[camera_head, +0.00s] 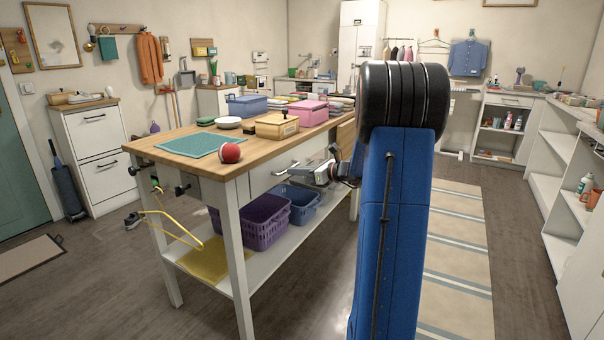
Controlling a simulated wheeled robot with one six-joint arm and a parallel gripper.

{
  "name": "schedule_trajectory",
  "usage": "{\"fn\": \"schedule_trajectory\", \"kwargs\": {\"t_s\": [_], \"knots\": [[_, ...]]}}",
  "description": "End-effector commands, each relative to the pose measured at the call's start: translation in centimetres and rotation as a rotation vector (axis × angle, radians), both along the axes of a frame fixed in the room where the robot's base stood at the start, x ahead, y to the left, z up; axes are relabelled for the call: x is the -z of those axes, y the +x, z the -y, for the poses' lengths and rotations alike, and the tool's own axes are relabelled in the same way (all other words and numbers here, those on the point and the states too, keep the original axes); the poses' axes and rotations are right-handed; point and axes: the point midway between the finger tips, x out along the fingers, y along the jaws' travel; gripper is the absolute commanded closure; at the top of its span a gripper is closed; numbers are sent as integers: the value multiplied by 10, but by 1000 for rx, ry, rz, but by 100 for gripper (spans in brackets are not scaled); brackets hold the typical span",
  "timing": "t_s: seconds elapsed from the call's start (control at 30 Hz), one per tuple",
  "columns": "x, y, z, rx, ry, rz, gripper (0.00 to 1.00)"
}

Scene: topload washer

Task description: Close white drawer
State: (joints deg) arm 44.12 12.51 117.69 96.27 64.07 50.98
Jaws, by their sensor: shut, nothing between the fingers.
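The wooden-topped work table (165,150) has a white drawer front (262,180) under its top, on the long side facing my arm. A dark bar, perhaps its handle, shows on that front. I cannot tell from this view how far this drawer stands out. My gripper (306,174) is shut and empty, low beside the table's long side, close to the drawer front. Whether it touches the front cannot be told. My blue arm hides the table's far right end. A wood-coloured panel (346,134) shows under the tabletop beside the arm.
A red ball (230,153), a teal mat (202,145) and several boxes lie on the table. A purple basket (256,222) and a blue basket (300,205) stand on its lower shelf. A yellow hanger (170,228) hangs at the near end. A striped rug (455,250) lies right.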

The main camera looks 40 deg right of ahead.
Motion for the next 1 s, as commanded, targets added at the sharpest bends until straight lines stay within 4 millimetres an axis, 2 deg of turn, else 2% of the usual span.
{"fn": "schedule_trajectory", "kwargs": {"t_s": [0.27,0.57,0.67,1.0], "knots": [[-4,6,-2,-2,0,7,100],[-6,3,0,-2,-1,10,100],[-9,-8,4,0,-2,11,100],[-19,-69,29,4,0,4,100]]}}
